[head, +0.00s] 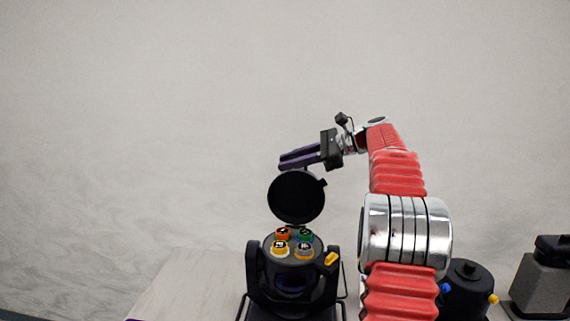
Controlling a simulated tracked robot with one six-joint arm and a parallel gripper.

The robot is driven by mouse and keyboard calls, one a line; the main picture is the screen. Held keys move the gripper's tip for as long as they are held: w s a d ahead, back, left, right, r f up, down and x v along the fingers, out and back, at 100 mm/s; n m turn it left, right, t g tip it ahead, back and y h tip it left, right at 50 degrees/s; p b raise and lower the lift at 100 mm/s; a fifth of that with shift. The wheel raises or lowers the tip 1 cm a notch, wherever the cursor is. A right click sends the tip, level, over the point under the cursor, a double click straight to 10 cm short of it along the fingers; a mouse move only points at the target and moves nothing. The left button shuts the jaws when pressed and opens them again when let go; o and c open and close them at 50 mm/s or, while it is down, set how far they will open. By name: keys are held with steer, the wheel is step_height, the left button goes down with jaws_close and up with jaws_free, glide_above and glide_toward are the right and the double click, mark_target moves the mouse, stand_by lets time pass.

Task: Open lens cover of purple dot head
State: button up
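A black moving-head light (292,285) stands in its yoke at lower middle in the head view. Its round black lens cover (296,196) is raised, standing nearly upright behind the open top. Several coloured lenses, orange, green, yellow and amber, show uncovered inside. No purple dot can be made out on this head. My gripper (281,162) has purple fingers pointing left, just above the cover's top edge. Whether it touches the cover is unclear. The two fingers look close together, but the side view does not show whether they are open or shut.
A yellow tab (331,258) sits at the head's right side. A black can (467,289) with blue and yellow knobs and a grey box-shaped unit (541,286) stand at right. The pale table (190,290) left of the head is clear. A plain wall lies behind.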

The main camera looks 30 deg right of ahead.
steer(key=v, duration=1.2)
steer(key=s+a+f+n+g+h, duration=0.1)
steer(key=a+f+n, duration=0.15)
steer(key=a, duration=0.65)
steer(key=s+a+f+n+g+h, duration=0.2)
steer(key=a+n, duration=0.1)
steer(key=a, duration=0.6)
steer(key=s+a+f+n+g+h, duration=0.1)
steer(key=a+f+n, duration=0.15)
steer(key=a, duration=0.65)
steer(key=s+a+f+n+h, duration=0.3)
steer(key=s+a+f+n, duration=0.2)
steer(key=s, duration=0.5)
steer(key=s+a+f+n+h, duration=0.2)
steer(key=s+a+f+n, duration=0.4)
steer(key=s+f+n, duration=0.4)
steer(key=shift+s+f+h, duration=0.4)
steer(key=shift+s+f, duration=0.4)
